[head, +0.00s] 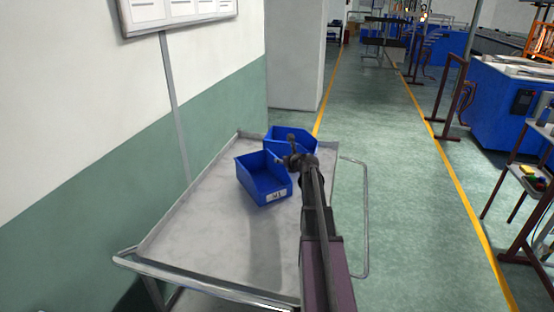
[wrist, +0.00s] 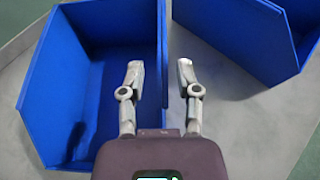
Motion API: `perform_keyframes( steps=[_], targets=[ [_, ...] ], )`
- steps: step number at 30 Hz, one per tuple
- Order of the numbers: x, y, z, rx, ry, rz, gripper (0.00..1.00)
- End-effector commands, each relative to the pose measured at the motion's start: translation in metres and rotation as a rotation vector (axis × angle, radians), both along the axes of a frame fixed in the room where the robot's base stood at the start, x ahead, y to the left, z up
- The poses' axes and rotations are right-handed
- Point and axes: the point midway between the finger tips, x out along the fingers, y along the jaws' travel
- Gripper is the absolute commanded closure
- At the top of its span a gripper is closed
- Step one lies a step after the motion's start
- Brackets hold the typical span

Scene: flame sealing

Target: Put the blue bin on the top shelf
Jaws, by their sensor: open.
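Two blue open-topped bins stand close together on a grey cart top. The nearer bin (head: 262,182) has a white label on its front; the farther bin (head: 288,134) is partly hidden behind it and my arm. My gripper (head: 287,155) is over the bins' adjoining edges. In the wrist view my gripper (wrist: 160,66) is open and empty. One side wall of the left-hand bin (wrist: 40,85) runs between its fingers, one finger over the bin's inside and the other outside it. The other bin (wrist: 245,35) is at upper right. Contact cannot be told.
The cart (head: 185,235) has a raised rim and tubular handles (head: 366,215). A wall stands close on its left. An open green aisle with yellow lines lies to the right, with a blue machine (head: 500,105) and a small rack (head: 530,170) beyond. No shelf is clearly seen.

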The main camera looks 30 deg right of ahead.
Motion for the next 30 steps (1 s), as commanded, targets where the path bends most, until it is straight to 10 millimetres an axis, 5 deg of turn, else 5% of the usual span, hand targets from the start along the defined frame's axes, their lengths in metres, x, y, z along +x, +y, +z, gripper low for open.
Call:
perform_keyframes(
  steps=[15,30],
  targets=[
    [-0.075,0.004,0.032,0.001,0.0,0.0,0.57],
    [-0.086,0.003,0.035,0.0,0.0,0.0,0.57]
  ],
)
